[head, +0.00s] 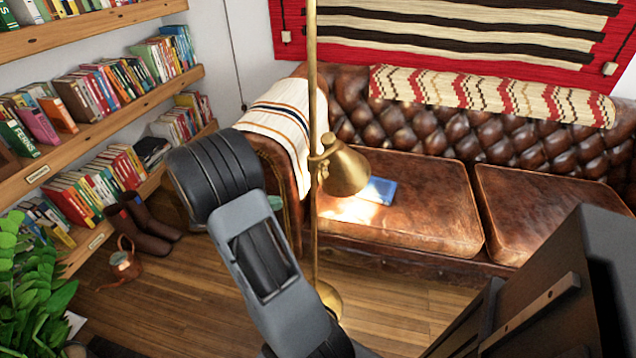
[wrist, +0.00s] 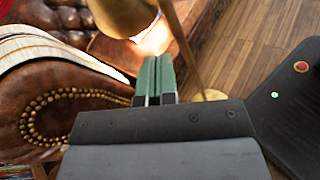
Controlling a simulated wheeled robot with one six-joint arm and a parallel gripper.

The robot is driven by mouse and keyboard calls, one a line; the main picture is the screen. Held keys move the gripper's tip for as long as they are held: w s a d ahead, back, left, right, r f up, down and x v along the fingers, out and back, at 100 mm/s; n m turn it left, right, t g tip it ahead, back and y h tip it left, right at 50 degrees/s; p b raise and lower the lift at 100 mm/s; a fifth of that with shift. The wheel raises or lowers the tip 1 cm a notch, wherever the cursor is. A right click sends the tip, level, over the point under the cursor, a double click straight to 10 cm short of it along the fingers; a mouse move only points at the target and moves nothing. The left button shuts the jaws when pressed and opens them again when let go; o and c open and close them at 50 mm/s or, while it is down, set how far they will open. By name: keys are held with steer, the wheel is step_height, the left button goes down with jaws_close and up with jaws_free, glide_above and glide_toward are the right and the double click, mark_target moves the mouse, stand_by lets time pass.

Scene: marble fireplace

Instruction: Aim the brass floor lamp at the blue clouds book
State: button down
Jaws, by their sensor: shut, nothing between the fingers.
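The brass floor lamp (head: 345,172) stands in front of the leather sofa, its shade tilted down to the right on a thin upright pole. Its round base (head: 326,298) rests on the floor, partly behind my arm. The blue book (head: 378,190) lies on the left seat cushion, just right of the shade. A bright patch of light falls on the cushion beside the book's left and lower side. My gripper (wrist: 156,62) is shut and empty, its green fingers just below the lamp shade (wrist: 122,14) and left of the pole (wrist: 180,45) in the wrist view.
The sofa arm (wrist: 70,110) with its striped blanket lies left of my fingers. Bookshelves (head: 100,120) line the left wall. Wooden floor is open before the sofa.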

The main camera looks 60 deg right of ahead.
steer(key=w+d+f+n+h, duration=0.2)
steer(key=d+f+n+h, duration=0.2)
steer(key=d, duration=0.2)
steer(key=r+b+x, duration=0.1)
steer(key=b+x, duration=0.2)
steer(key=x, duration=1)
steer(key=shift+w+d, duration=0.1)
steer(key=shift+w, duration=0.05)
steer(key=shift+f+h, duration=0.1)
steer(key=shift+h, duration=0.2)
